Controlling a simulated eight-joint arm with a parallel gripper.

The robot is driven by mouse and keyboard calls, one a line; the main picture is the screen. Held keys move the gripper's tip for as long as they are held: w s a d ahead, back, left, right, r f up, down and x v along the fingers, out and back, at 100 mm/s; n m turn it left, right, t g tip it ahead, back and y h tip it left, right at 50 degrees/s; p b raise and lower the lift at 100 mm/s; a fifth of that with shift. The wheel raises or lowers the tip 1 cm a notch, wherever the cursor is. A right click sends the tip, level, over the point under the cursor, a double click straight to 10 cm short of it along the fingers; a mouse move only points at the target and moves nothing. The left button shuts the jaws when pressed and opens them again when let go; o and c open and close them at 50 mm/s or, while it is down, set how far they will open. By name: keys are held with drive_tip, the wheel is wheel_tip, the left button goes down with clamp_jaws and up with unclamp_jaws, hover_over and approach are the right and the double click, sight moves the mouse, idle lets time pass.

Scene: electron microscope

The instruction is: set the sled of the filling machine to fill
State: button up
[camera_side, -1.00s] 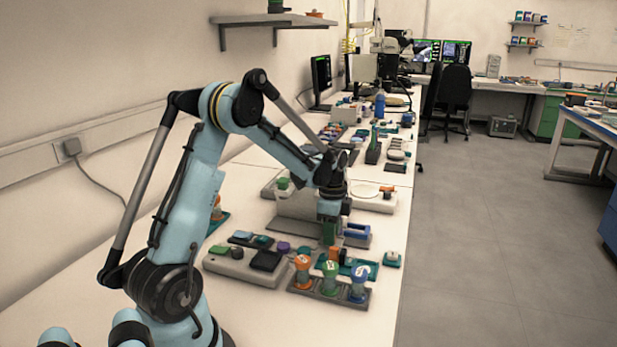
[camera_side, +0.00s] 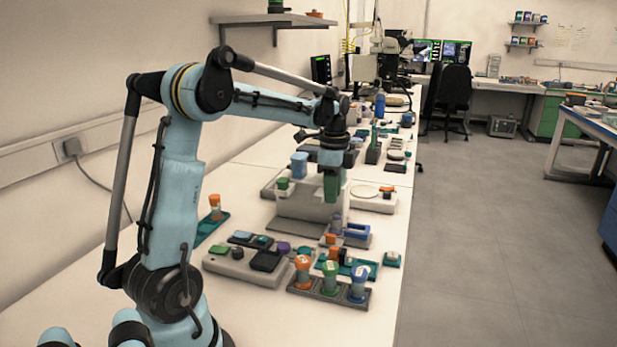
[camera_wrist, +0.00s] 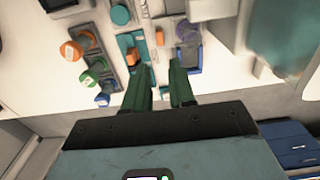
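A pale block-shaped machine (camera_side: 300,208) with a blue block (camera_side: 299,165) on top stands mid-bench in the side view; I take it as the filling machine, but no label confirms it. A small blue-framed unit (camera_side: 356,232) stands at its near right side; it shows as a blue frame with a purple piece (camera_wrist: 187,55) in the wrist view. I cannot tell which part is the sled or its setting. My gripper (camera_side: 331,187) points down above the bench, in front of part of the machine. In the wrist view its green fingers (camera_wrist: 160,92) are apart, with nothing between them.
A dark rack (camera_side: 328,290) with orange, green and blue-topped vials stands nearer. A grey panel (camera_side: 243,266) with coloured blocks lies to its left, and a teal tray (camera_side: 363,264) behind it. The bench's right edge is close to these things.

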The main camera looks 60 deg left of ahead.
drive_tip(key=shift+w+d, duration=0.15)
drive_tip(key=shift+w, duration=0.1)
drive_tip(key=c, duration=0.3)
drive_tip(key=w+d+g+y, duration=0.1)
drive_tip(key=w+d, duration=0.1)
drive_tip(key=w+d+f+g+y, duration=0.1)
drive_tip(key=w+d, duration=0.2)
drive_tip(key=w+d+g+y, duration=0.1)
drive_tip(key=w+d, duration=0.1)
drive_tip(key=shift+w+d+f, duration=0.15)
drive_tip(key=shift+w, duration=0.15)
clamp_jaws()
approach(337, 243)
drive_tip(key=f, duration=0.1)
drive_tip(key=w+d+f, duration=0.1)
drive_tip(key=f, duration=0.2)
drive_tip(key=shift+w+d+f, duration=0.2)
drive_tip(key=shift+d+f, duration=0.05)
drive_tip(key=shift+f, duration=0.1)
drive_tip(key=shift+s+a+r, duration=0.1)
drive_tip(key=shift+s+a, duration=1.15)
drive_tip(key=shift+s, duration=0.05)
drive_tip(key=shift+a, duration=0.1)
